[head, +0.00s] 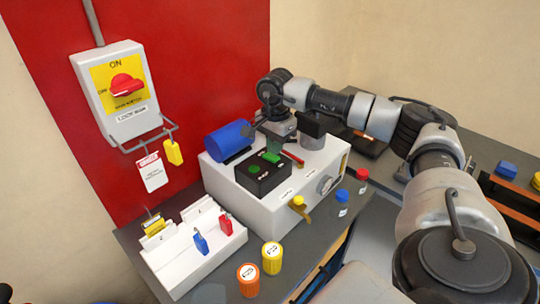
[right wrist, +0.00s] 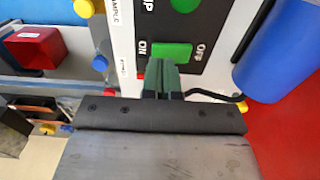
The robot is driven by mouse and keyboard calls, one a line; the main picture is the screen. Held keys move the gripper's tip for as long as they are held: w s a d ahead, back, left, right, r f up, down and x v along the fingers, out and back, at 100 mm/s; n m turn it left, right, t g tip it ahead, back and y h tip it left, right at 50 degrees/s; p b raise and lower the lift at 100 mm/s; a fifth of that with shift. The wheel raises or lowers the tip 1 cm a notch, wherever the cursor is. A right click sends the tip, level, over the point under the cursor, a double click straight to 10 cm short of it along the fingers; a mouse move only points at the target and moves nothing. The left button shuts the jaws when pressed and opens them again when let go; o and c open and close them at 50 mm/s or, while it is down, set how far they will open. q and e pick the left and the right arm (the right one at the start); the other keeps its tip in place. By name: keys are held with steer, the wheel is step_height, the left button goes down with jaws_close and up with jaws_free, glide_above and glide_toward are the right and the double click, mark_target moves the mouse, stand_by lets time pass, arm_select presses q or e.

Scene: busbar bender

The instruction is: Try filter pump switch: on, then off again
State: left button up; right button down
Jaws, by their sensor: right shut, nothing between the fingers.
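The green pump switch (head: 271,157) sits on a black panel (head: 262,183) on top of a white machine box (head: 235,200). In the right wrist view the green rocker (right wrist: 172,50) lies between an ON mark at left and an OFF mark at right. My right gripper (head: 276,142) is over the panel, its fingers close behind the switch. In the right wrist view its shut fingertips (right wrist: 161,70) are empty and overlap the rocker's near edge, toward the ON side. I cannot tell whether they touch it. My left gripper is not in view.
A red ON/OFF isolator (head: 126,86) hangs on the red wall board. A white padlock tray (head: 175,262) and orange and yellow caps (head: 271,258) are in front.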

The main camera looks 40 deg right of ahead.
mark_target(275, 158)
steer(key=shift+f+b, duration=0.75)
steer(key=shift+f, duration=0.45)
stand_by(0.3)
steer(key=shift+r, duration=0.15)
steer(key=shift+r+p, duration=2.6)
steer(key=shift+r, duration=0.85)
steer(key=shift+f, duration=0.1)
